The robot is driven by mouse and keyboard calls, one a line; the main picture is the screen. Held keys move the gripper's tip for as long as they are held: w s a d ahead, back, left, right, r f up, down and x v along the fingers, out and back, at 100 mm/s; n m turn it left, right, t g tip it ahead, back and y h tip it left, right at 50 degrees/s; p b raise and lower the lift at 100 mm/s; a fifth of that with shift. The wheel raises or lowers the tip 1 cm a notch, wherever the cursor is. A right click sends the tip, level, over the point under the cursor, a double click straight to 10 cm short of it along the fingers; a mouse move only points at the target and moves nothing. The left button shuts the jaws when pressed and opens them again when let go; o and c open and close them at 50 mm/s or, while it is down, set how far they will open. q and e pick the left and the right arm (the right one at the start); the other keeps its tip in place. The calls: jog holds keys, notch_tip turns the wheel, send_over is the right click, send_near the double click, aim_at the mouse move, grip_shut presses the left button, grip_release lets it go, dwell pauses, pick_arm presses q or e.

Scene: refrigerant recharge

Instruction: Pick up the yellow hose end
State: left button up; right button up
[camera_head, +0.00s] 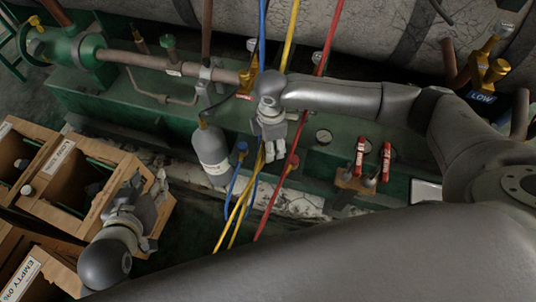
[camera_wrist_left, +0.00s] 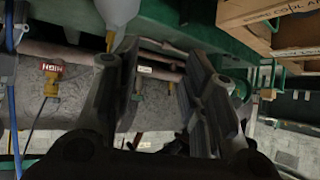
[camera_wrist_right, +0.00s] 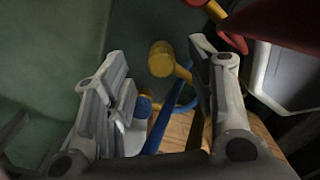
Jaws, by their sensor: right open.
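The yellow hose (camera_head: 287,42) comes down from the top in the head view, passes behind my right gripper (camera_head: 271,142) and continues below it. In the right wrist view a yellow hose end (camera_wrist_right: 160,60) with a round cap shows between the spread fingers of my right gripper (camera_wrist_right: 160,70). The gripper is open, and I see no grip on the yellow end. A blue hose end (camera_wrist_right: 146,103) is just below it. My left gripper (camera_head: 146,197) is open and empty over the wooden crates; its spread fingers also show in the left wrist view (camera_wrist_left: 158,75).
Wooden crates (camera_head: 22,207) with labels stand at the left. A grey cylinder (camera_head: 211,152) stands beside the hoses. A red hose (camera_head: 281,184) runs just right of the yellow one. Two red-handled valves (camera_head: 361,157) and a brass valve labelled LOW (camera_head: 490,70) are at the right.

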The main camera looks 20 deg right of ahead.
jog(key=shift+f, duration=0.3)
jog(key=f+b, duration=0.1)
jog(key=f, duration=0.2)
jog(key=f+b, duration=0.1)
jog(key=shift+a+f+b, duration=0.2)
jog(key=shift+a+b, duration=0.1)
jog(key=shift+a, duration=0.05)
jog(key=shift+f, duration=0.15)
pick_arm(q)
jog(key=w+d+r+t+h, duration=0.2)
jog(key=w+r+t, duration=0.3)
jog(key=r, duration=0.6)
jog(key=shift+d+t, duration=0.5)
jog(key=shift+t, duration=0.6)
pick_arm(e)
jog(key=c, duration=1.1)
